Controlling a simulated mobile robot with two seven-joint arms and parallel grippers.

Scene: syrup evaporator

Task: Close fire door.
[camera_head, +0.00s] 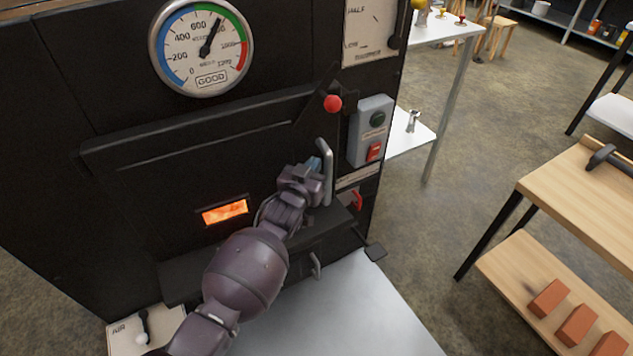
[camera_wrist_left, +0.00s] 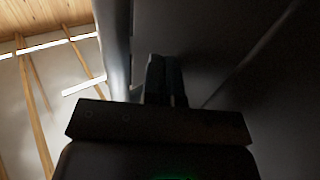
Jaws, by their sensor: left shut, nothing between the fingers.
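The black fire door (camera_head: 180,175) is on the front of the dark evaporator, with a small glowing orange window (camera_head: 225,211) low in it. A silver upright handle (camera_head: 326,172) stands at its right side. The door looks flush or nearly so; I cannot tell whether a gap is left. My left gripper (camera_head: 316,166) is shut and empty, just left of the handle and close to the door face. In the left wrist view its fingers (camera_wrist_left: 166,80) point along the dark surface, with the silver handle (camera_wrist_left: 115,45) close beside them. I cannot tell whether they touch. My right gripper is out of view.
A round gauge (camera_head: 203,47) is above the door. A red knob (camera_head: 332,103) and a grey switch box (camera_head: 371,131) are to the right. A grey metal surface (camera_head: 345,310) lies below. A wooden bench (camera_head: 585,200) stands at right, with open floor between.

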